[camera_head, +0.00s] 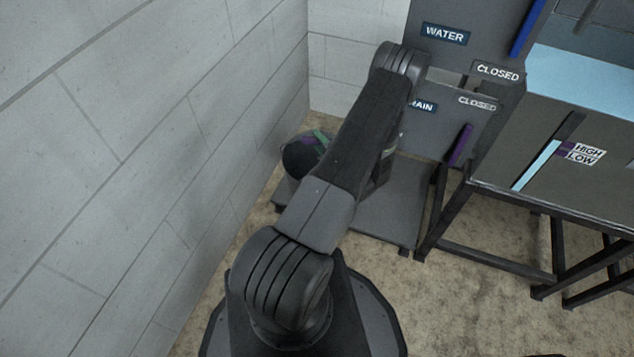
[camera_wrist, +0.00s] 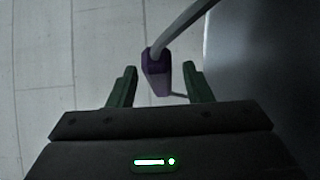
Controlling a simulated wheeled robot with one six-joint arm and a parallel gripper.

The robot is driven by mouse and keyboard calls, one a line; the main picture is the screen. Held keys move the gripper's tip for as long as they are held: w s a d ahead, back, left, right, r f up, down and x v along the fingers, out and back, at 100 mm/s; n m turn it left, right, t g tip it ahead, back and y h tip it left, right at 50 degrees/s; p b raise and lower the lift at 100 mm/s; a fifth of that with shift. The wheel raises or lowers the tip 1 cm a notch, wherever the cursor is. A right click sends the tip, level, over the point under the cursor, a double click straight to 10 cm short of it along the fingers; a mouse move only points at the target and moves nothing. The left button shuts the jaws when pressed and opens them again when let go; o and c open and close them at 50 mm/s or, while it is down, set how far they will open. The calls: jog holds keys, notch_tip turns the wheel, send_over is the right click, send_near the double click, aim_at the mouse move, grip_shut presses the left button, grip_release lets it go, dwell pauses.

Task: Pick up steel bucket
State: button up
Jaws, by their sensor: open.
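The steel bucket (camera_head: 293,160) shows as a dark round shape beside the grey block wall, left of my arm and partly hidden by it. In the wrist view, its pale curved wire handle (camera_wrist: 185,28) carries a purple grip (camera_wrist: 157,66). My gripper (camera_wrist: 163,80) is open, with its green fingers apart on either side of the purple grip. I see gaps beside the grip, and no clear contact. In the head view, a bit of green and purple shows at the bucket, and most of my gripper is hidden behind my arm.
A low grey platform (camera_head: 393,208) lies under the panel marked WATER (camera_head: 445,34) and DRAIN, right of the bucket. The block wall (camera_head: 150,150) stands close on the left. A grey box on a dark frame (camera_head: 500,255) stands at right. The floor in front is clear.

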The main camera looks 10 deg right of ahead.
jog(key=shift+x, duration=1.45)
grip_shut()
jog(key=shift+r, duration=0.1)
